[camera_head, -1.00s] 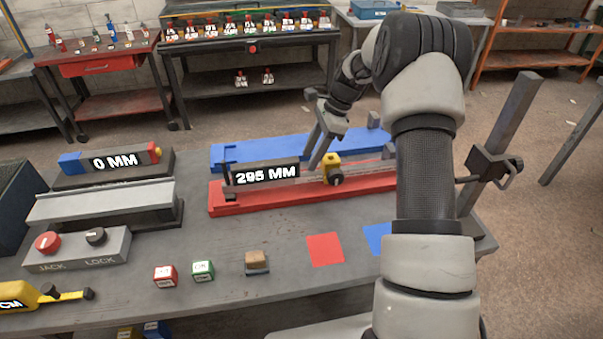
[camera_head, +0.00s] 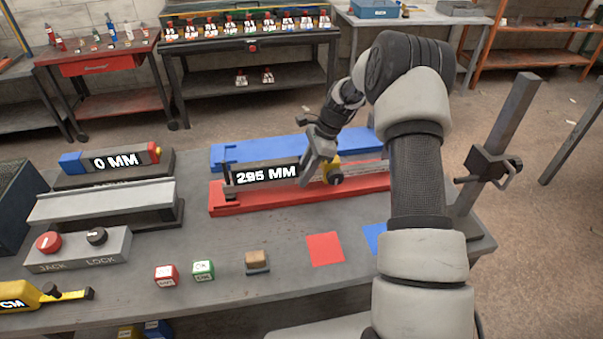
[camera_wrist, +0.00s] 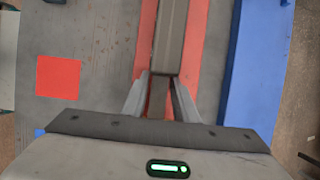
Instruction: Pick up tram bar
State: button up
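The task's bar appears to be the long grey bar with a "295 MM" display (camera_head: 267,174), a yellow slider and a pale scaled rod, lying along the red rail (camera_head: 225,207). My gripper (camera_head: 315,172) is pointed down over its middle, just left of the yellow slider (camera_head: 334,165), which it partly hides. In the wrist view, my gripper's fingers (camera_wrist: 159,84) are apart, one on each side of the bar's line. The bar's thick dark section (camera_wrist: 170,38) runs away from them, and a narrower part shows between them. I see no clear grip.
A blue rail (camera_head: 228,152) lies behind the red one. A "0 MM" bar (camera_head: 115,161) sits at the left on a stand. A jack and lock box (camera_head: 78,250), two small cubes (camera_head: 165,276), a tan block (camera_head: 257,258) and a red square (camera_head: 325,249) occupy the front. A post (camera_head: 510,120) stands right.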

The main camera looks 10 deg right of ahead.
grip_shut()
dwell(1.0)
jog(key=shift+w+r, duration=0.1)
